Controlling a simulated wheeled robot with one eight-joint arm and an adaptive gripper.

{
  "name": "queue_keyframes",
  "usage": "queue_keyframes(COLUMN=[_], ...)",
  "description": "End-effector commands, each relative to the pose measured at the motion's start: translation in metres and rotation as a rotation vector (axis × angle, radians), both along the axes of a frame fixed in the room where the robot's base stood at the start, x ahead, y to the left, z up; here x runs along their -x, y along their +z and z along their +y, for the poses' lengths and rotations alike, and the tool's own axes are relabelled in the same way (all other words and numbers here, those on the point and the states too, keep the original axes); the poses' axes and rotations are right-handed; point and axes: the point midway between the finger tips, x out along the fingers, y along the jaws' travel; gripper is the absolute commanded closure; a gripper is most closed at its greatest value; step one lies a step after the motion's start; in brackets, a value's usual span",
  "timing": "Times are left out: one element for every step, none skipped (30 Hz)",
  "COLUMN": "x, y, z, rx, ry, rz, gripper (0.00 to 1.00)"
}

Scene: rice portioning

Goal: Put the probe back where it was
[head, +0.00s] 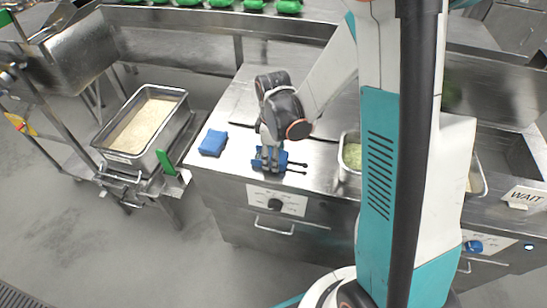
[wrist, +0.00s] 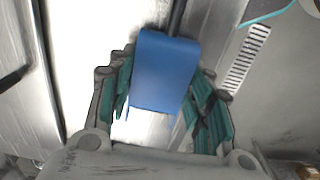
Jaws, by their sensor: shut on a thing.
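My gripper (head: 270,160) points down at the front left of the steel counter (head: 237,110). It is shut on a blue block-shaped body with a thin dark rod, which I take to be the probe (head: 284,158). In the wrist view the blue body (wrist: 166,72) sits between the green finger pads, and the dark rod runs up from its far end. In the head view dark, thin rod-like shapes stick out to the right of the blue part. The fingers hide part of it, and I cannot tell whether it touches the counter.
A separate blue block (head: 212,143) lies left of my gripper. A pan (head: 346,176) sits right, partly behind my arm. A WAIT sign (head: 523,197) stands far right.

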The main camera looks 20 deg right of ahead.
Motion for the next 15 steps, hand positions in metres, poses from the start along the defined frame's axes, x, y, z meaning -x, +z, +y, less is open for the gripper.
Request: queue_keyframes(x=[0.0001,0.0002,0.0004,0.0004,0.0004,0.0004,0.0004,0.0004,0.0004,0.0003,0.0003,0.0002,0.0003,0.0003,0.0003], y=[-0.0029,-0.0027,-0.0021,-0.0018,-0.0016,-0.0015,-0.0016,-0.0019,-0.0030,-0.0042,-0.0038,-0.0033,-0.0032,-0.0031,-0.0031], z=[0.0000,0.0000,0.0000,0.0000,0.0000,0.0000,0.0000,0.0000,0.0000,0.0000,0.0001,0.0000,0.0000,0.0000,0.0000], rx=[0.000,0.000,0.000,0.000,0.000,0.000,0.000,0.000,0.000,0.000,0.000,0.000,0.000,0.000,0.000], ry=[0.000,0.000,0.000,0.000,0.000,0.000,0.000,0.000,0.000,0.000,0.000,0.000,0.000,0.000,0.000], rz=[0.000,0.000,0.000,0.000,0.000,0.000,0.000,0.000,0.000,0.000,0.000,0.000,0.000,0.000,0.000], gripper=[0.78,0.78,0.78,0.78,0.78,0.78,0.78,0.78,0.78,0.78,0.49,0.40,0.34,0.34,0.34])
